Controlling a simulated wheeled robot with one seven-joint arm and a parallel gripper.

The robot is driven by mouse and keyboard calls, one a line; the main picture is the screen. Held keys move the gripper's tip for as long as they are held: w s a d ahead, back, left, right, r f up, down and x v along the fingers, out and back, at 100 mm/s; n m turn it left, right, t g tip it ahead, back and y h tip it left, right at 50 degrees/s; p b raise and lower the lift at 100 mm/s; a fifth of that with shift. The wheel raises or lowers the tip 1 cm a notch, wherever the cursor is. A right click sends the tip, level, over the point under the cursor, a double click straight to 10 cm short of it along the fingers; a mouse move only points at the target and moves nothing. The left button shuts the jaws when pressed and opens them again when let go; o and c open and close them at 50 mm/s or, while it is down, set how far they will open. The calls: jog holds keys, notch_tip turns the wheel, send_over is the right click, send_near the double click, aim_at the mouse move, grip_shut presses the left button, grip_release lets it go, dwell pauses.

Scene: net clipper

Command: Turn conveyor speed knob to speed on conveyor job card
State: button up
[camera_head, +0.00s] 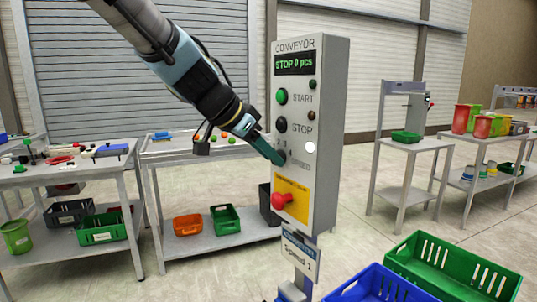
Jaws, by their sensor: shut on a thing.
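The conveyor control box (330,130) stands on a post in the middle of the head view. Its display (296,63) reads "STOP 0 pcs". Below it are a green START button (282,97) and a black STOP button (281,125). My gripper (277,158) comes from the upper left and is shut on the speed knob on the front face, below STOP. The fingers mostly hide the knob, and its setting cannot be read. The job card (300,255) hangs under the box and reads "Speed 1".
A red emergency button on a yellow plate (291,198) sits just below my gripper. A blue crate (375,285) and a green crate (452,268) lie at the lower right. Tables with parts (70,170) stand behind at the left. Open floor lies between.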

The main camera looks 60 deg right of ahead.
grip_shut()
jog(key=shift+w+f+g+b, duration=0.1)
jog(key=shift+g+b, duration=0.2)
jog(key=shift+b, duration=0.05)
jog(key=shift+w+d+f+n+g+h+b, duration=0.1)
jog(key=shift+w+f+n+g+b, duration=0.15)
jog(key=shift+n+g+b, duration=1.65)
jog(key=shift+w+d+f+n+g+h+b, duration=0.1)
jog(key=shift+f+n+g+b, duration=0.4)
jog(key=shift+n+g, duration=2.6)
jog(key=shift+w+d+f+n+g+h+b, duration=0.1)
jog(key=shift+w+f+n+g+b, duration=0.1)
jog(key=shift+n+g+b, duration=2.2)
jog(key=shift+m+g+p, duration=0.5)
jog(key=shift+g+p, duration=0.2)
jog(key=shift+p, duration=0.25)
